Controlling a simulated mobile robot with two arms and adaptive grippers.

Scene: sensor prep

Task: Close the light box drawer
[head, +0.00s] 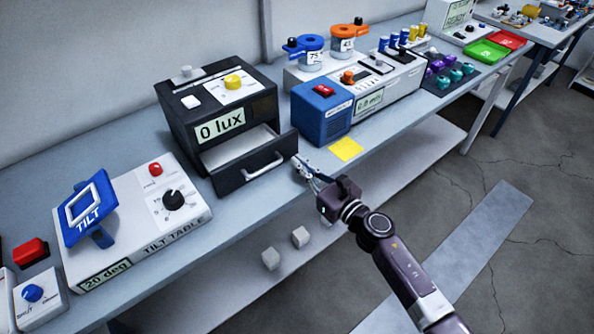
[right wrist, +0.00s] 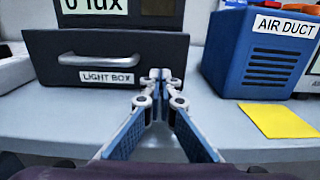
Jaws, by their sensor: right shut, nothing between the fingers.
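The light box (head: 217,108) is a black box on the bench with a "0 lux" display. Its drawer (head: 262,178) stands partly pulled out, its pale inside showing. The drawer has a light bar handle (head: 264,165). In the right wrist view the drawer front (right wrist: 60,88) carries a "LIGHT BOX" label and the handle (right wrist: 94,60) is left of my fingers. My right gripper (head: 301,165) is shut and empty, its tips at the right part of the drawer front; I cannot tell whether they touch. The tips also show in the right wrist view (right wrist: 161,76). My left gripper is not in view.
A blue air duct box (head: 321,113) stands right of the light box, with a yellow sheet (head: 346,149) in front of it. The tilt table (head: 135,220) is at the left. Two small light cubes (head: 300,237) lie on the lower shelf.

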